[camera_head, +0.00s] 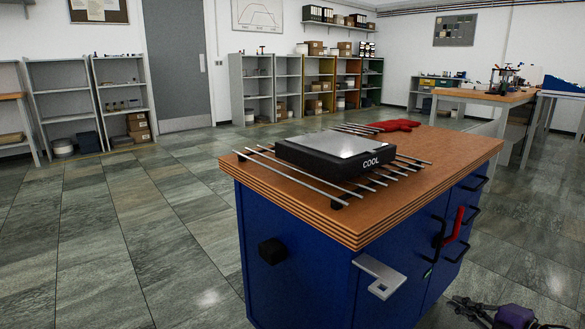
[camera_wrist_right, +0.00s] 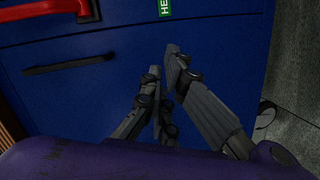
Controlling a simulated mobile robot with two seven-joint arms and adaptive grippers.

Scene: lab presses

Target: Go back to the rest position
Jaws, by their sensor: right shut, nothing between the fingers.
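My right gripper (camera_head: 472,308) shows at the bottom right corner of the head view, low beside the blue cabinet (camera_head: 330,275). In the right wrist view its grey fingers (camera_wrist_right: 163,66) are shut and empty, in front of the blue cabinet front (camera_wrist_right: 110,100). I cannot tell the exact gap between the fingertips and the cabinet. My left gripper is not in view.
On the cabinet's wooden top (camera_head: 395,205) lie a black block marked COOL (camera_head: 335,155), metal rods (camera_head: 300,178) and a red item (camera_head: 392,126). A red handle (camera_head: 454,228) and a grey bracket (camera_head: 380,275) stick out. The floor (camera_head: 130,240) at left is clear.

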